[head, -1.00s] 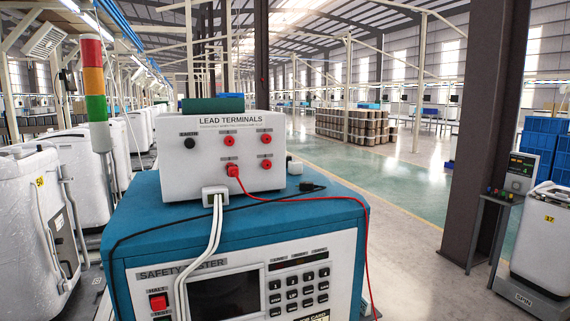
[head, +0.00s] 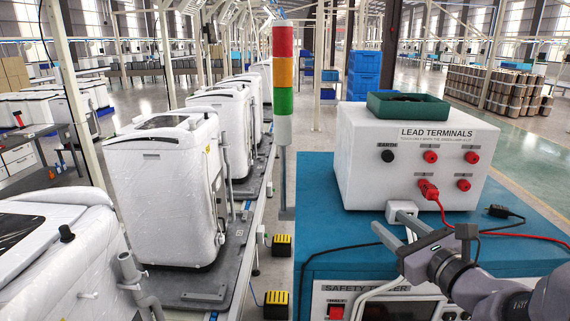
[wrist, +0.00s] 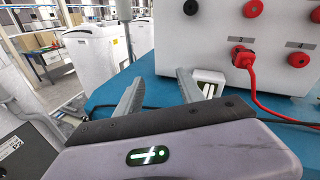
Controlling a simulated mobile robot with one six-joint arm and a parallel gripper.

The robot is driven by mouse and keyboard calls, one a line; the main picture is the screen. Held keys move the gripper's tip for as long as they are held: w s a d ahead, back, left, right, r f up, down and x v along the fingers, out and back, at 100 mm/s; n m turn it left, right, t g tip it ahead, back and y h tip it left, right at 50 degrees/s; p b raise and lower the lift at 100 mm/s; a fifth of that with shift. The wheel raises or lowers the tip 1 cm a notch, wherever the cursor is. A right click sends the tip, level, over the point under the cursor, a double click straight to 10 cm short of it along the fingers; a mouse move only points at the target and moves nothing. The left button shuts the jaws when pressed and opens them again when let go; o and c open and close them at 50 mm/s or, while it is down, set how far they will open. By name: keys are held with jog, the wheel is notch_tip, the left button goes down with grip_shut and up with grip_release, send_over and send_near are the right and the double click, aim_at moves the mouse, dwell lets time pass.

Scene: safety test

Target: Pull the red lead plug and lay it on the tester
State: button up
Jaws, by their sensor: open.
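The red lead plug (head: 428,190) sits in the lower left red socket of the white lead terminals box (head: 362,180), its red cable running right. In the wrist view the red plug (wrist: 242,57) is right of my fingers. My gripper (head: 396,233) is open and empty, in front of the box and below-left of the plug, not touching it. In the wrist view my gripper's two fingers (wrist: 160,82) stand apart over the blue top. The blue safety tester (head: 318,215) carries the box; its top is bare at left.
A white connector (head: 402,209) with cables stands at the box's foot, close by my fingers. A black plug (head: 499,211) lies on the tester at right, and a black cable crosses the top. A green tray (head: 408,108) is on the box. A signal tower (head: 283,85) stands left.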

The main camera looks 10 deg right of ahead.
aim_at(434, 197)
jog(key=s+d+r+m+h+p, duration=0.1)
jog(key=d+m+h, duration=0.4)
jog(key=d, duration=0.6)
jog(key=shift+s+d+r+m+h, duration=0.4)
jog(key=shift+s+m, duration=0.1)
jog(key=shift+m, duration=0.2)
jog(key=shift+w+p, duration=0.1)
jog(key=shift+p, duration=0.2)
jog(key=p+x, duration=0.1)
jog(key=x, duration=0.7)
jog(key=shift+w+r, duration=0.15)
jog(key=shift+w, duration=0.3)
grip_shut()
jog(key=shift+s, duration=0.1)
dwell(0.7)
jog(key=shift+b+v, duration=0.65)
jog(key=shift+v, duration=2.3)
